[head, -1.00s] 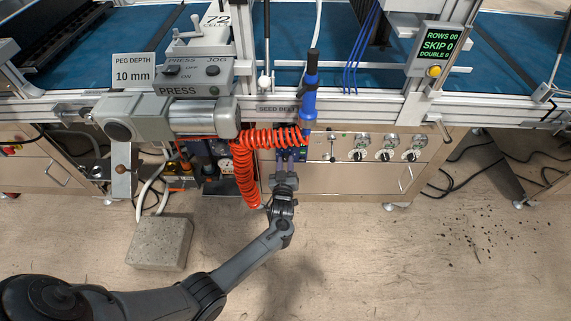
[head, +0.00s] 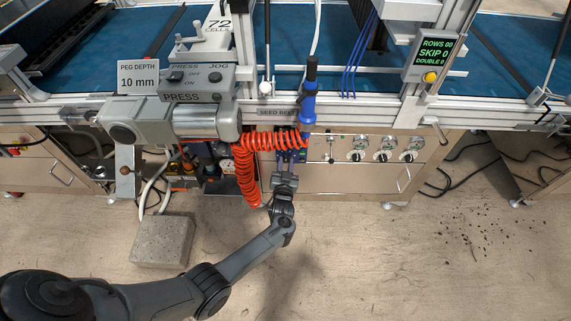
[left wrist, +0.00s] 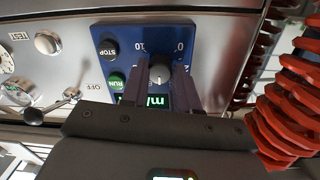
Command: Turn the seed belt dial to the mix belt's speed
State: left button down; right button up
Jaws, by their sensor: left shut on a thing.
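The box has a black STOP button, a green RUN button and a partly hidden green display. My left gripper (left wrist: 160,75) is shut on the dial, one finger on each side. In the head view the left gripper (head: 288,160) reaches up to the panel under the SEED BELT label (head: 277,113). The box is mostly hidden there by the gripper and an orange hose. My right gripper is not in view.
The coiled orange hose (head: 247,170) hangs close beside the left gripper; it also shows in the left wrist view (left wrist: 285,120). A blue-handled tool (head: 309,95) hangs above. Several knobs (head: 385,155) sit to the right. A concrete block (head: 162,241) stands on the floor.

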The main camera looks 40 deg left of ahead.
pick_arm(q)
jog(key=c, duration=0.8)
grip_release()
jog(key=shift+c, duration=0.2)
jog(key=shift+s+d, duration=0.1)
jog(key=shift+s+d+r+p, duration=0.1)
jog(key=shift+s+d+p, duration=0.1)
jog(key=shift+p, duration=0.1)
jog(key=p+v, duration=0.4)
jog(key=v, duration=0.6)
jog(key=shift+s+a, duration=0.1)
